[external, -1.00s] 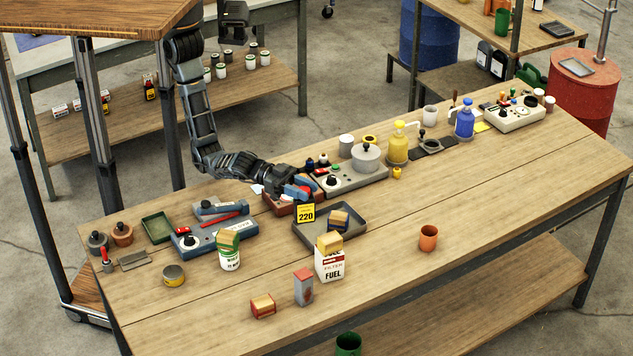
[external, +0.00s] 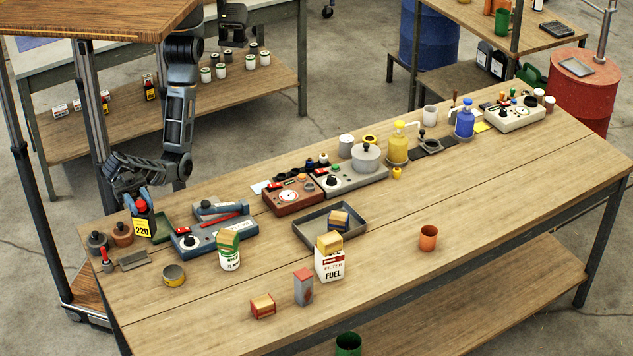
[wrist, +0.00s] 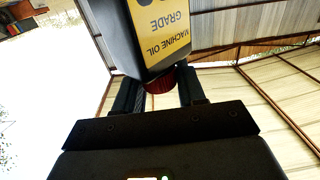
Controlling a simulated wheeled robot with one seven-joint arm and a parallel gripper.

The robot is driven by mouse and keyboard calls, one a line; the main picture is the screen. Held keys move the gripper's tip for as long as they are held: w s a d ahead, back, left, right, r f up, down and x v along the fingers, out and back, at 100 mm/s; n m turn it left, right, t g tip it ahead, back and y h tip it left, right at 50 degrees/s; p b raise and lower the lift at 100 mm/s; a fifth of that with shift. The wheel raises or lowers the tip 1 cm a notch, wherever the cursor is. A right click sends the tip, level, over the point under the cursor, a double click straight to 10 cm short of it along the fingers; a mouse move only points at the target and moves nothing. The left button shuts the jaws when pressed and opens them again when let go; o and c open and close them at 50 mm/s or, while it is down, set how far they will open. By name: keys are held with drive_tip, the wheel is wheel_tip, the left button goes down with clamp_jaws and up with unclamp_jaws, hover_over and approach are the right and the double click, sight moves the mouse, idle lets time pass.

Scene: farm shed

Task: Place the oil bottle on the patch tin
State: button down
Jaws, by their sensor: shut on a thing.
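The oil bottle (external: 142,226) is dark with a yellow label reading 220. My gripper (external: 141,204) is shut on its red cap and holds it upright at the left end of the bench, near the green tray. In the wrist view the bottle (wrist: 165,30) fills the top, its "machine oil" label upside down, with the red cap between the fingers of my gripper (wrist: 160,87). A low round tin with a yellow band (external: 173,275), which looks like the patch tin, stands in front and to the right of the bottle. Its top looks bare.
A green-and-white can (external: 229,256) stands right of the tin.

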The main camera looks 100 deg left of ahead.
drive_tip(key=s, duration=0.6)
wheel_tip(320, 180, down, 4)
drive_tip(key=w+a+f, duration=0.1)
drive_tip(key=w+f, duration=1)
drive_tip(key=shift+w+a+m+g+h+b, duration=0.15)
drive_tip(key=shift+w+m+g+h+b, duration=0.15)
drive_tip(key=shift+h+b, duration=0.15)
drive_tip(key=shift+f, duration=0.25)
drive_tip(key=c, duration=0.7)
unclamp_jaws()
drive_tip(key=shift+o, duration=0.2)
drive_tip(key=shift+r, duration=0.15)
drive_tip(key=shift+s, duration=0.1)
